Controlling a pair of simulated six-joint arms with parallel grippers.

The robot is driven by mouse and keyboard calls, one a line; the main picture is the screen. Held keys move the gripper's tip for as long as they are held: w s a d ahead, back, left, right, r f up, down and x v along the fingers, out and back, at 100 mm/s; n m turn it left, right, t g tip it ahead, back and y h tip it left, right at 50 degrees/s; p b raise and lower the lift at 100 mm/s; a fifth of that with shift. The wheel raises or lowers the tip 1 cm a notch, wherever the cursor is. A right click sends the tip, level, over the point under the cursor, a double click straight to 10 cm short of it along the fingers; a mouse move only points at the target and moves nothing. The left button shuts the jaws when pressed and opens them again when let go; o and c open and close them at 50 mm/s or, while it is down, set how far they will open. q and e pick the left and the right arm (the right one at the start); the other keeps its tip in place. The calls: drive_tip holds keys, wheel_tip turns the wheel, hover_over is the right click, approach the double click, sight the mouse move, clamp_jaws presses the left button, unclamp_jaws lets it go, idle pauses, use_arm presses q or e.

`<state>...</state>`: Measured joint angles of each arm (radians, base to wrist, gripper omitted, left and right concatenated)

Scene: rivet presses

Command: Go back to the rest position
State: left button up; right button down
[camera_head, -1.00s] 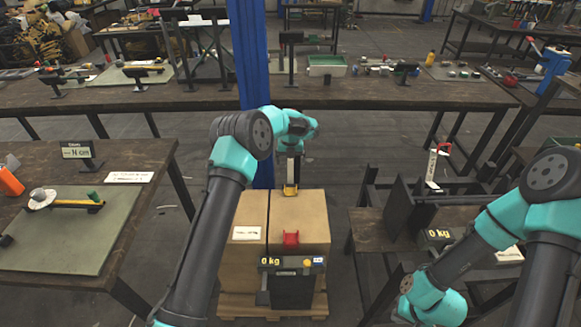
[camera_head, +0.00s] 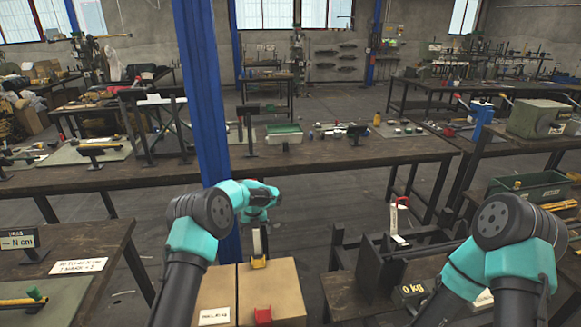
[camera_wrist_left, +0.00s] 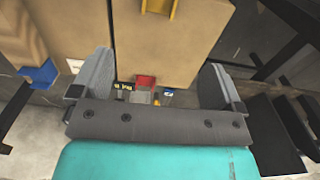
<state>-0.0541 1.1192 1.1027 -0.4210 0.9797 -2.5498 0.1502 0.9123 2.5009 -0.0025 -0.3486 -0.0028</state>
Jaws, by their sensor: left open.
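My left arm reaches forward from the lower centre in the head view, its teal wrist above the cardboard box (camera_head: 286,288). My left gripper (camera_wrist_left: 155,82) shows in the left wrist view with its two grey fingers spread wide and nothing held between them. Below the gap a red holder (camera_wrist_left: 145,81) and part of a dark scale display are visible. The red holder (camera_head: 263,316) also shows on the box in the head view, with a yellow holder (camera_head: 258,262) farther back. My right arm is at the lower right; its gripper is out of frame.
A long workbench (camera_head: 300,170) with tools and a green bin (camera_head: 284,133) crosses behind. A side table (camera_head: 75,255) stands at left. Black stands and a 0 kg display (camera_head: 411,289) are at right, near my right arm. Floor shows between the tables.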

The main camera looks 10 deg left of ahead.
use_arm(q)
drive_tip(key=s+f+n+h, duration=0.1)
drive_tip(key=s+f+n, duration=0.3)
drive_tip(key=s, duration=0.3)
drive_tip(key=s+d+f+n+h, duration=0.1)
drive_tip(key=s+f+n, duration=0.4)
drive_tip(key=s+n, duration=0.2)
drive_tip(key=s+d+f+n+h, duration=0.1)
drive_tip(key=s+f+n, duration=0.3)
drive_tip(key=s+n, duration=0.2)
drive_tip(key=shift+s+f, duration=0.25)
drive_tip(key=shift+s, duration=0.15)
drive_tip(key=s+n, duration=0.2)
drive_tip(key=s, duration=0.1)
drive_tip(key=s+n, duration=0.3)
drive_tip(key=s, duration=0.1)
drive_tip(key=s+f+n+h, duration=0.1)
drive_tip(key=s+n, duration=0.2)
drive_tip(key=s, duration=0.1)
drive_tip(key=shift+s+a+f, duration=0.1)
drive_tip(key=shift+a, duration=0.1)
drive_tip(key=s+a+r+n, duration=0.1)
drive_tip(key=s+r+n, duration=0.1)
drive_tip(key=s+n, duration=0.7)
drive_tip(key=s, duration=0.3)
drive_tip(key=shift+s+t, duration=0.2)
drive_tip(key=shift+t, duration=0.2)
